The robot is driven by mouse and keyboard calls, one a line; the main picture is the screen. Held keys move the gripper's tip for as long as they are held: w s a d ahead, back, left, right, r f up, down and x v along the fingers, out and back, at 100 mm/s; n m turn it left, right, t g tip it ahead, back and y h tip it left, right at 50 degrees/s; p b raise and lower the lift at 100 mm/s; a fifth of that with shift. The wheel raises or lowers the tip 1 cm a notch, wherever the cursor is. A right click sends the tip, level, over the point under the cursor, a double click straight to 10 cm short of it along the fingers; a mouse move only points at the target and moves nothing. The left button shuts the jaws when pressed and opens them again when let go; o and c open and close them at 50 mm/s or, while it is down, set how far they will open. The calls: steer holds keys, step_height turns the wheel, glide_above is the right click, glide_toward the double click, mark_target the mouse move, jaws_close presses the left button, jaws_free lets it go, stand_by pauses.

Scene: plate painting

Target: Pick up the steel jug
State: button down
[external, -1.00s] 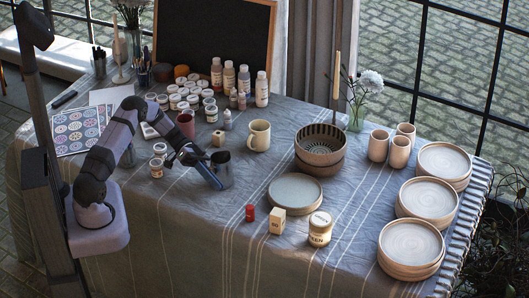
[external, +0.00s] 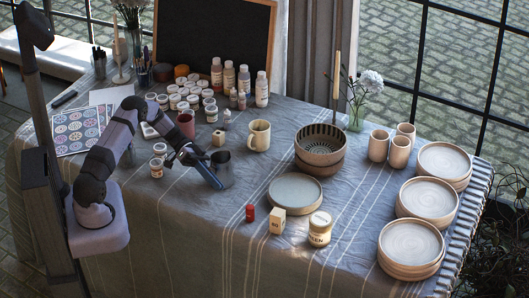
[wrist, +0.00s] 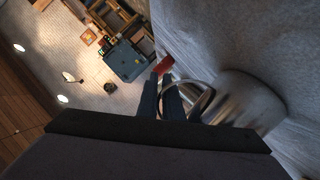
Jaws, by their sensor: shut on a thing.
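A cream mug (external: 259,136) stands to the jug's right, and a small wooden block (external: 218,138) behind it. A grey plate (external: 296,194), a red cylinder (external: 250,212), a block (external: 277,222) and a lidded jar (external: 320,229) are to the right. Paint pots crowd the back left.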

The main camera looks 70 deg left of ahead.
steer(key=shift+r, duration=0.25)
step_height(320, 180, up, 10)
steer(key=b, duration=0.1)
steer(key=shift+f+b, duration=0.25)
steer(key=shift+b, duration=0.1)
stand_by(0.9)
steer(key=shift+w, duration=0.1)
